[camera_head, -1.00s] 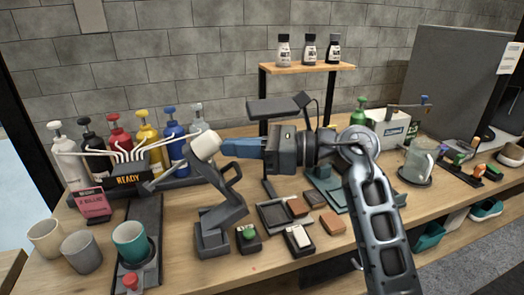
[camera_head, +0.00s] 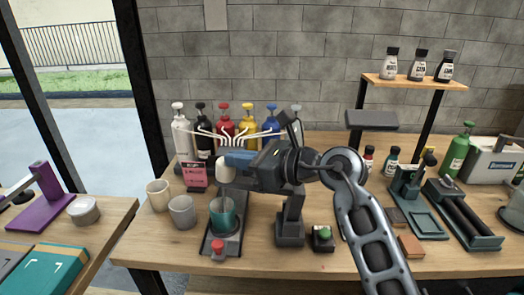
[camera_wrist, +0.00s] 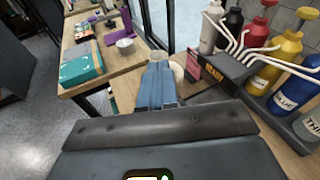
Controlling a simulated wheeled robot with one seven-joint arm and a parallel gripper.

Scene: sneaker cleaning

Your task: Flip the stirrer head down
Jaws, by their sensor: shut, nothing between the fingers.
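The stirrer has a long dark base (camera_head: 213,243) on the table, with a red button (camera_head: 217,249) at its front and a teal cup (camera_head: 224,215) on it.
Cream (camera_head: 158,196) and grey (camera_head: 182,212) cups stand left of the stirrer. Pump bottles (camera_head: 226,124) and a READY tube rack (camera_wrist: 214,70) are behind. A dark stand (camera_head: 290,226) and a green-button box (camera_head: 322,238) stand right. A second table (camera_head: 100,218) is at left.

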